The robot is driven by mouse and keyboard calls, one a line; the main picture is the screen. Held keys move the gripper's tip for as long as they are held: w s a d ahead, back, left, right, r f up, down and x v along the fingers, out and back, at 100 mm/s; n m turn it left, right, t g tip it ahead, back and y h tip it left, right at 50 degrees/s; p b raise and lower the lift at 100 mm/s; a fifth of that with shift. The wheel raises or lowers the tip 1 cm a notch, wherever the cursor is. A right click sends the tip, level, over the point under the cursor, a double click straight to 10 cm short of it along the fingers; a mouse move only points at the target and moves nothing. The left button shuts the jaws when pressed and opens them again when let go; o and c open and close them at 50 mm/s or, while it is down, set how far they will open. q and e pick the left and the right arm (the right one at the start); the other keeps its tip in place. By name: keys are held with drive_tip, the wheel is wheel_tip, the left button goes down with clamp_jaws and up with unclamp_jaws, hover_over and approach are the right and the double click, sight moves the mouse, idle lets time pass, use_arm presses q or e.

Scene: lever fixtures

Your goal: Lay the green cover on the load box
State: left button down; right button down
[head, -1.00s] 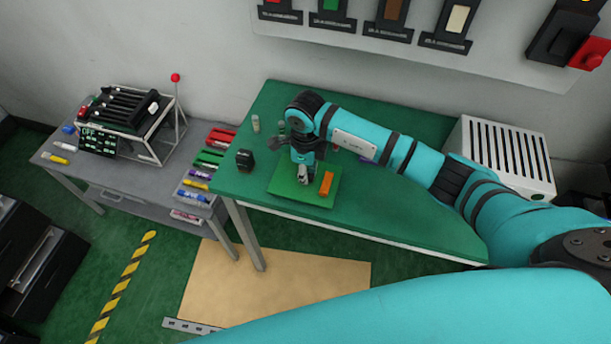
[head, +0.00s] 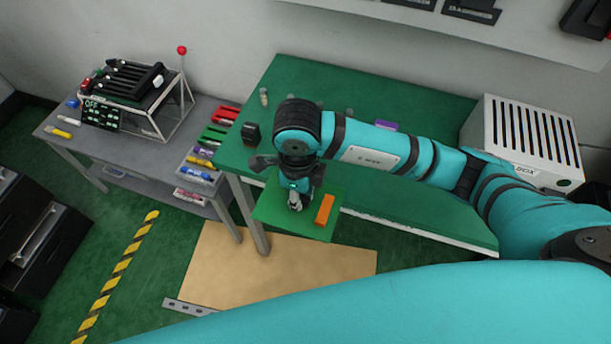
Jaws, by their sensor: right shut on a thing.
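The green cover (head: 272,216) is a flat square plate with an orange bar (head: 325,210) on its top. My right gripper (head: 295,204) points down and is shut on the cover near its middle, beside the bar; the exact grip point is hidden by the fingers. The cover is over the front edge of the green table, apparently lifted. The load box (head: 490,110) is a white box with a slotted top, standing at the right end of the table, partly behind my right arm. My left gripper is out of view.
The green table (head: 300,80) carries a black block (head: 250,133), a small vial (head: 263,97) and a purple item (head: 386,126). A grey bench (head: 150,160) with a lever fixture (head: 125,90) stands at left. A wall panel (head: 540,35) hangs above the load box.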

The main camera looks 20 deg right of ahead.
drive_tip(key=shift+s+a+r, duration=0.1)
drive_tip(key=shift+s+a, duration=0.25)
drive_tip(key=shift+s, duration=0.25)
drive_tip(key=shift+w+d+r+n, duration=0.15)
drive_tip(key=shift+d+r+n, duration=0.15)
drive_tip(key=shift+d+n, duration=0.35)
drive_tip(key=d+r+n, duration=0.1)
drive_tip(key=n, duration=0.2)
drive_tip(key=d+r+n, duration=0.1)
drive_tip(key=d+n, duration=0.1)
drive_tip(key=n, duration=0.1)
drive_tip(key=d+r+n, duration=0.1)
drive_tip(key=n, duration=0.3)
drive_tip(key=shift+w+d+r, duration=0.2)
drive_tip(key=shift+w+d, duration=0.15)
drive_tip(key=shift+w, duration=0.05)
drive_tip(key=d+r+n, duration=0.5)
drive_tip(key=n, duration=0.8)
drive_tip(key=shift+s+d, duration=0.35)
drive_tip(key=shift+s, duration=0.1)
drive_tip(key=shift+n, duration=0.25)
